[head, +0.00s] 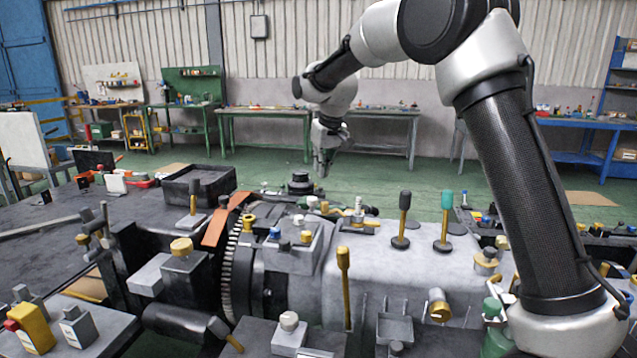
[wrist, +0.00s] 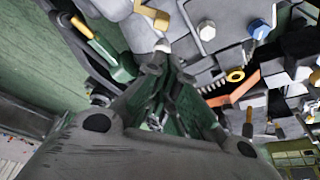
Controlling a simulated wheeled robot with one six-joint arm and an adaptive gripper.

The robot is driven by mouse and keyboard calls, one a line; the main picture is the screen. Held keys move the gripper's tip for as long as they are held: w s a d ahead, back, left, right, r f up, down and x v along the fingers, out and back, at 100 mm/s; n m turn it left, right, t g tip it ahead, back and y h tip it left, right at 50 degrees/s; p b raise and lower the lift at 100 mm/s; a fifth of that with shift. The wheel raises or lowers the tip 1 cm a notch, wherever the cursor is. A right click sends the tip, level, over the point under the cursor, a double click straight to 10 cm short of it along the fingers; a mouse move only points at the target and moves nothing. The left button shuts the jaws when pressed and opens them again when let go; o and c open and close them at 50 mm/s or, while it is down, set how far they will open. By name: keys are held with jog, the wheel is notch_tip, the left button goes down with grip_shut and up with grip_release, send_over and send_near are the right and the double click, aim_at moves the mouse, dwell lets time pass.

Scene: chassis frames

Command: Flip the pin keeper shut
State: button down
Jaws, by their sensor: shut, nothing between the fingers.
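My gripper (head: 323,168) hangs from the arm above the far side of the grey chassis frame (head: 385,265), fingers pointing down. In the wrist view its fingers (wrist: 163,58) are together with nothing between them. A small pale round knob (wrist: 162,46) shows just past the fingertips; I cannot tell whether they touch it. I cannot tell for certain which part is the pin keeper, or whether it stands open. A grey plate with a yellow knob (wrist: 160,20) lies beyond the tips in the wrist view.
A yellow-tipped green fitting (wrist: 120,66) is left of the fingers. A blue bolt (wrist: 258,28) and an orange strip (wrist: 238,95) are to the right. In the head view, upright levers with black (head: 404,205) and teal (head: 446,202) grips rise from the frame. Workbenches (head: 265,112) stand farther back.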

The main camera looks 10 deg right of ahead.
aim_at(315, 202)
jog(key=x, duration=0.9)
jog(key=shift+f, duration=0.2)
jog(key=shift+s+n+y, duration=0.3)
jog(key=shift+s+n, duration=0.2)
jog(key=shift+n, duration=0.4)
jog(key=s+n, duration=0.1)
jog(key=n, duration=0.1)
jog(key=s+d+n+g+y, duration=0.1)
jog(key=n, duration=0.1)
jog(key=s+n+g, duration=0.1)
jog(key=n, duration=0.2)
jog(key=shift+s+d+y, duration=0.15)
jog(key=shift+s+y, duration=0.15)
jog(key=shift+s, duration=0.25)
jog(key=shift+s, duration=0.65)
